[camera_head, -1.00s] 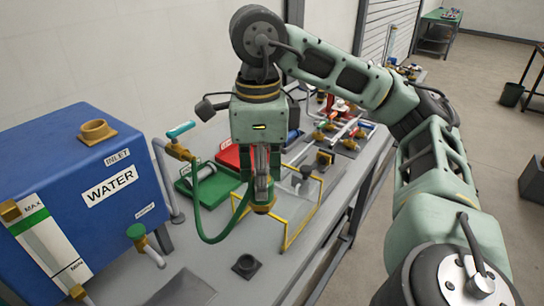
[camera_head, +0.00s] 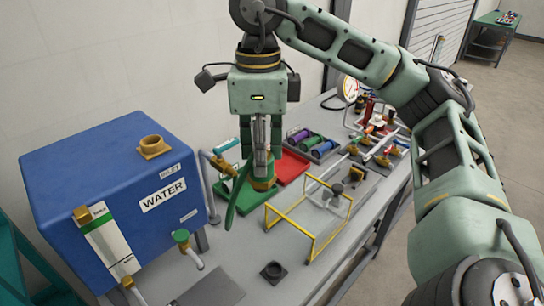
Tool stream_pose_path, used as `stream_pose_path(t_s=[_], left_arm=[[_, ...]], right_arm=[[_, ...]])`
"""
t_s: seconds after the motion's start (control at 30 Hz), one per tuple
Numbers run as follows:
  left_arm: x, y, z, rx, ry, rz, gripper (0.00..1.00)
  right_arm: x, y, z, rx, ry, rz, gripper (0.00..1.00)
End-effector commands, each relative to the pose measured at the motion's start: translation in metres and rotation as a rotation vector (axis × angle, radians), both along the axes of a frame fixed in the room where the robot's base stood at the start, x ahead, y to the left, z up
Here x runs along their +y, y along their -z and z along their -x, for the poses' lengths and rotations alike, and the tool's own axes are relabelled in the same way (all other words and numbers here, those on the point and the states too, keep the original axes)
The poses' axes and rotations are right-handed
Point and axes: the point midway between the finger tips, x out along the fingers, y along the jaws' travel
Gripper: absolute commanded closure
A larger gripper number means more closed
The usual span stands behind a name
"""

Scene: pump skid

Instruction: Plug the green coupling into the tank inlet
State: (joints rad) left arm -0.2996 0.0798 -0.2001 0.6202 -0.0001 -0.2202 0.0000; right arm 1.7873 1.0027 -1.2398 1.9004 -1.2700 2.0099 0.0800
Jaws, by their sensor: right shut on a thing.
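The blue water tank (camera_head: 110,195) stands at the left. Its brass inlet (camera_head: 152,147) is an open, upright collar on the tank top, above the INLET label. My right gripper (camera_head: 262,158) points down, to the right of the tank. It is shut on the green coupling (camera_head: 263,182), which shows as a brass end with green at its base. The coupling is held apart from the inlet. The fingers hide part of it. My left gripper is not in view.
A yellow wire frame (camera_head: 312,239) stands right of the coupling. A red tray (camera_head: 290,167) lies behind. A pipe with a teal-handled valve (camera_head: 225,146) rises beside the tank. A small black socket (camera_head: 272,272) sits on the grey bench, with bare bench around it.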

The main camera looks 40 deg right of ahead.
Motion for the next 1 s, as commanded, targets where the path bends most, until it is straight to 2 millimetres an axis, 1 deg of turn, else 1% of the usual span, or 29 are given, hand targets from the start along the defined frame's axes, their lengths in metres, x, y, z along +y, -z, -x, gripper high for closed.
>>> stream_pose_path(t_s=[0.03, 0.9, 0.93, 1.0], left_arm=[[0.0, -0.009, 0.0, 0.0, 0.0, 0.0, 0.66], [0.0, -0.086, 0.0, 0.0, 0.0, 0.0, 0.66], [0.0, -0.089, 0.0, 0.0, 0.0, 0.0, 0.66], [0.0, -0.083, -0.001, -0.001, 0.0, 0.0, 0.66]], right_arm=[[0.003, -0.011, -0.003, -0.001, -0.004, 0.0, 1.0], [0.04, -0.108, -0.048, -0.001, -0.083, -0.001, 1.0], [0.042, -0.111, -0.05, -0.001, -0.086, 0.001, 1.0], [0.046, -0.105, -0.059, 0.0, -0.093, 0.0, 1.0]])
